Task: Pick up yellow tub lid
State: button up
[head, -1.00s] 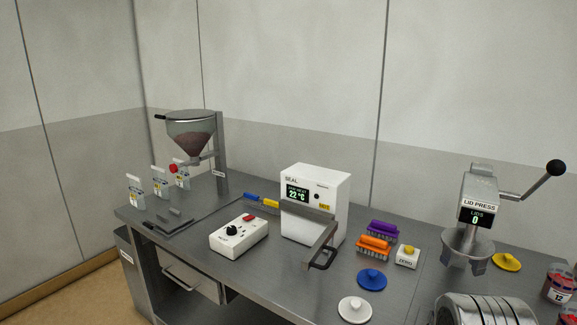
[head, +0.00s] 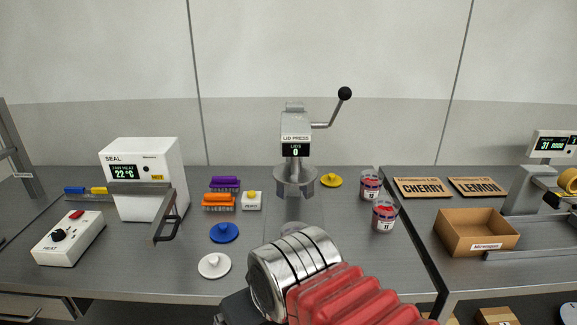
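The yellow tub lid (head: 331,180) lies flat on the steel bench in the head view, just right of the lid press (head: 295,150). It is a round disc with a small knob on top. A blue lid (head: 224,232) and a white lid (head: 214,265) lie nearer, to the left. My arm, with a ribbed silver part and red ribbed sections, rises at the bottom centre, nearer than the yellow lid. My gripper's fingers cannot be made out, so its opening is not shown. Nothing visibly touches the yellow lid.
Two tubs (head: 384,215) stand right of the yellow lid. The press lever reaches up above it. A button box (head: 252,200), brushes (head: 219,202) and the sealer (head: 143,180) stand left. A cardboard box (head: 475,232) sits on the right-hand bench, past a gap.

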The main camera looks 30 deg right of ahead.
aim_at(330, 179)
jog(key=z, duration=1.2)
